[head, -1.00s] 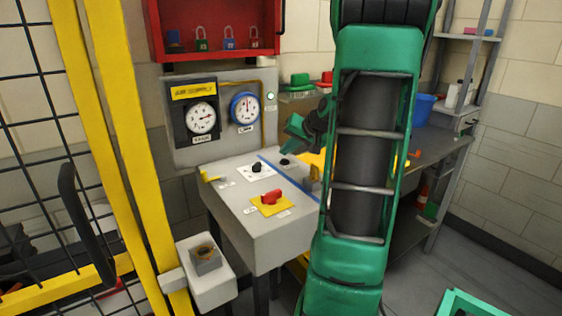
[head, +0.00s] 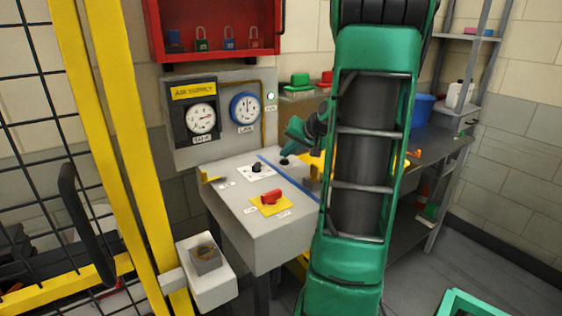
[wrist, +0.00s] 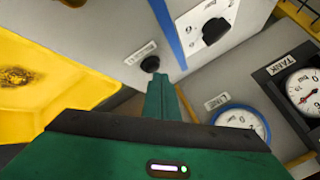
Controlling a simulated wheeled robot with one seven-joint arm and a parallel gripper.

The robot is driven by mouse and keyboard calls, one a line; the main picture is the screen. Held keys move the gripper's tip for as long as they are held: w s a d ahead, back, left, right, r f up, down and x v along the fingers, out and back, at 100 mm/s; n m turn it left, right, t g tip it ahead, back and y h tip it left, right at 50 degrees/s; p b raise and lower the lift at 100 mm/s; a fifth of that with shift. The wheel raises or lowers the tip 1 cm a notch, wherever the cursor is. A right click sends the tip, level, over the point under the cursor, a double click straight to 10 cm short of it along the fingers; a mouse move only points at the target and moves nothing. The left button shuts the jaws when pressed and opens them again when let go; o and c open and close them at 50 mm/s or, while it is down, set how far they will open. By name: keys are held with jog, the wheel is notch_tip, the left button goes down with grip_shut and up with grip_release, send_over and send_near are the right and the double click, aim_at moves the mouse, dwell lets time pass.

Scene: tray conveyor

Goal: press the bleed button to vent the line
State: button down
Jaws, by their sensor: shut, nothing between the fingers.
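The black round bleed button (wrist: 150,64) sits on the grey console top beside a small label, to one side of a blue line. In the head view the button (head: 284,161) is at the console's back right, partly hidden by my gripper. My green gripper (wrist: 162,82) is shut and empty, its fingertips right at the button. Whether they touch it I cannot tell. In the head view my gripper (head: 289,150) comes down over the button from above. The blue-rimmed line gauge (head: 245,108) is on the panel behind, next to the tank gauge (head: 201,118).
A yellow post (head: 125,160) is at left. A red lock cabinet (head: 215,55) hangs above. A workbench is at right.

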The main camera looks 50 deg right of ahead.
aim_at(287, 164)
jog(key=shift+f, duration=0.3)
jog(key=shift+r, duration=0.1)
dwell(0.3)
jog(key=shift+r, duration=0.7)
jog(key=shift+r, duration=3)
